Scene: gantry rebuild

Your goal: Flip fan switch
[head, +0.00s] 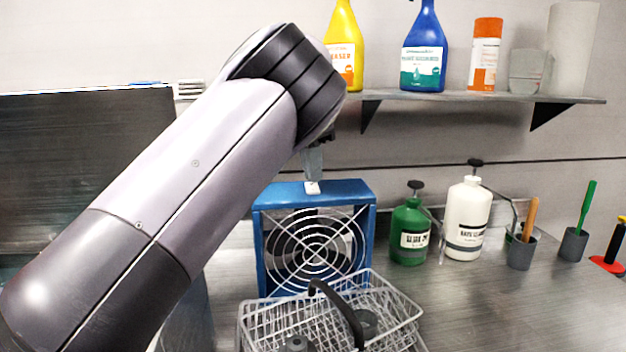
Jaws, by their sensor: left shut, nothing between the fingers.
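A blue box fan (365,188) with a white wire guard stands on the metal counter in the middle of the head view. A small white switch (312,188) sits on its top edge, left of centre. My left arm reaches in from the lower left. My left gripper (314,172) points down just above the switch, shut and empty. Its upper part is hidden behind my wrist. I cannot tell whether the fingertips touch the switch. My right gripper is out of view.
A wire basket (412,315) with a black handle stands in front of the fan. A green pump bottle (409,225) and a white one (468,215) stand to its right. A wall shelf (480,97) with several bottles hangs above. Counter at the right front is clear.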

